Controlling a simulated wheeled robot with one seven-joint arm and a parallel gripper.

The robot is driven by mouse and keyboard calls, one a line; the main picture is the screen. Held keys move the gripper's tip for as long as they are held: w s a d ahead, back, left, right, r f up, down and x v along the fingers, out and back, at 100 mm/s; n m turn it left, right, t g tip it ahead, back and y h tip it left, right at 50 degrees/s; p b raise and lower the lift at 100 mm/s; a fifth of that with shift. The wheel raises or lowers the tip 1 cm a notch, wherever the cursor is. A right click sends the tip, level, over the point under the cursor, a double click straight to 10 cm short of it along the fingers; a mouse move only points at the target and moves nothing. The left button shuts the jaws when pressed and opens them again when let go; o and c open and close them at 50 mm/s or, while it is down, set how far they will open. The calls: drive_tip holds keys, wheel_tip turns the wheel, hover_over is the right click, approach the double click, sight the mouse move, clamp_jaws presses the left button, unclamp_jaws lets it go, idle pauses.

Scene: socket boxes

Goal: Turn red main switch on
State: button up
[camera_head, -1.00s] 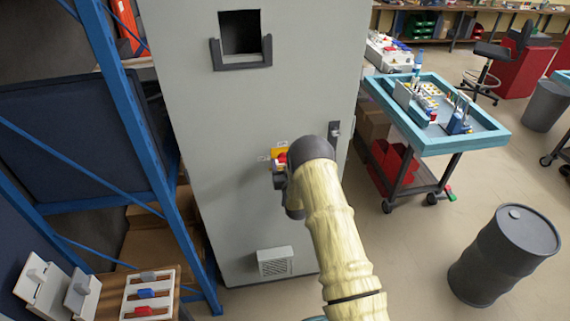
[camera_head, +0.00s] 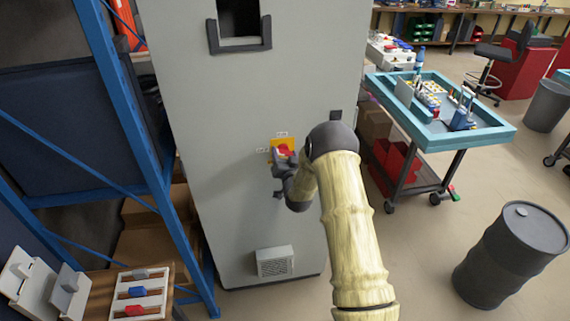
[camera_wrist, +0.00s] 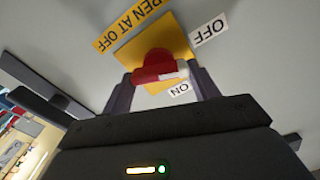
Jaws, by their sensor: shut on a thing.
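The red main switch (camera_head: 284,150) sits on a yellow plate (camera_head: 276,142) on the front of the tall grey cabinet (camera_head: 230,105). The wrist view shows the red knob (camera_wrist: 152,66) close up. A pale mark shows at its right end, near the ON label (camera_wrist: 180,90); the OFF label (camera_wrist: 209,30) is at the upper right. The exact switch position is hard to tell. My gripper (camera_wrist: 162,78) has one finger on each side of the knob and is shut on it. In the head view my gripper (camera_head: 282,163) partly covers the switch.
A blue shelf frame (camera_head: 140,140) stands close to the cabinet's left. A wooden stand with small switches (camera_head: 138,292) is at the lower left. A teal-topped cart (camera_head: 485,135) and a dark barrel (camera_head: 510,255) stand to the right. The floor between is clear.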

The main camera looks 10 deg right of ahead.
drive_tip(key=shift+d+f+m+b, duration=0.1)
drive_tip(key=shift+f+m+b, duration=0.05)
drive_tip(key=shift+m+b, duration=3.8)
drive_tip(key=shift+d+f+m+b, duration=0.15)
drive_tip(key=shift+m+b, duration=2.8)
drive_tip(key=shift+b, duration=1.95)
drive_tip(key=o, duration=1)
drive_tip(key=s+b, duration=0.3)
drive_tip(key=s, duration=1.4)
drive_tip(key=shift+s, duration=0.25)
